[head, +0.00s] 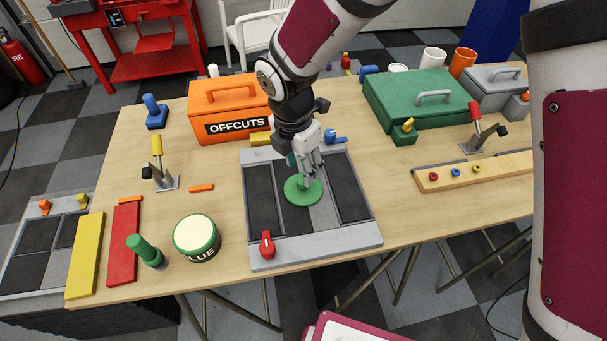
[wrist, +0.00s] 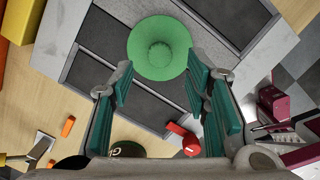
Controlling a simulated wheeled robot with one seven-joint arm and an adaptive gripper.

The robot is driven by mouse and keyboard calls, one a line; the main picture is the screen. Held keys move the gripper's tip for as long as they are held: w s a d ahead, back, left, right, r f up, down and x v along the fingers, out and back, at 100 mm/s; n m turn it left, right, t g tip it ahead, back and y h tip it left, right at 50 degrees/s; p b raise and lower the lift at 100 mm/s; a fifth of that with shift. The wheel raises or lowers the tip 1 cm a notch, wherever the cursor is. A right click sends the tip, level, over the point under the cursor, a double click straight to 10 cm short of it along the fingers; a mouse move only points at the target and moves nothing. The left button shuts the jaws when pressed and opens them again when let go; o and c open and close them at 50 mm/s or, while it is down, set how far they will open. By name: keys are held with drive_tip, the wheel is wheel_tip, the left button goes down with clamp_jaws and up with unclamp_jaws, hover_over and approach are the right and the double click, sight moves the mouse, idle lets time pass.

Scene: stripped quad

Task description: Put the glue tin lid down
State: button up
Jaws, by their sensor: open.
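The glue tin lid (head: 298,196) is a round green disc with a central knob. It appears to lie flat, knob up, on the middle of the grey board with dark panels (head: 324,241). My gripper (head: 310,172) is just above the lid and points down at it. In the wrist view the lid (wrist: 159,48) shows beyond my open fingers (wrist: 160,82), with nothing between them. The green glue tin (head: 198,252) stands left of the board with a pale cream top. Only part of it shows at the bottom of the wrist view.
A red switch knob (head: 267,244) stands at the board's front left corner. The orange OFFCUTS box (head: 225,100) is behind left, and the green case (head: 420,98) is behind right. Bare tabletop lies between the tin and the board.

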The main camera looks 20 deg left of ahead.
sight(301, 184)
wheel_tip(301, 184, up, 6)
drive_tip(key=shift+s+a, duration=0.15)
drive_tip(key=shift+s, duration=0.2)
drive_tip(key=shift+r, duration=0.1)
drive_tip(key=d+r+m+t, duration=0.1)
drive_tip(key=d+r+m, duration=0.6)
drive_tip(key=d, duration=0.3)
drive_tip(key=d+r+m+t, duration=0.1)
drive_tip(key=d+r+m, duration=0.6)
drive_tip(key=d, duration=0.3)
drive_tip(key=s+d+r+m+t, duration=0.2)
drive_tip(key=s+d+r+m, duration=0.1)
drive_tip(key=s+d+m, duration=0.8)
drive_tip(key=shift+d+r+m+y, duration=0.35)
drive_tip(key=shift+d+m, duration=1.5)
drive_tip(key=shift+m, duration=1.25)
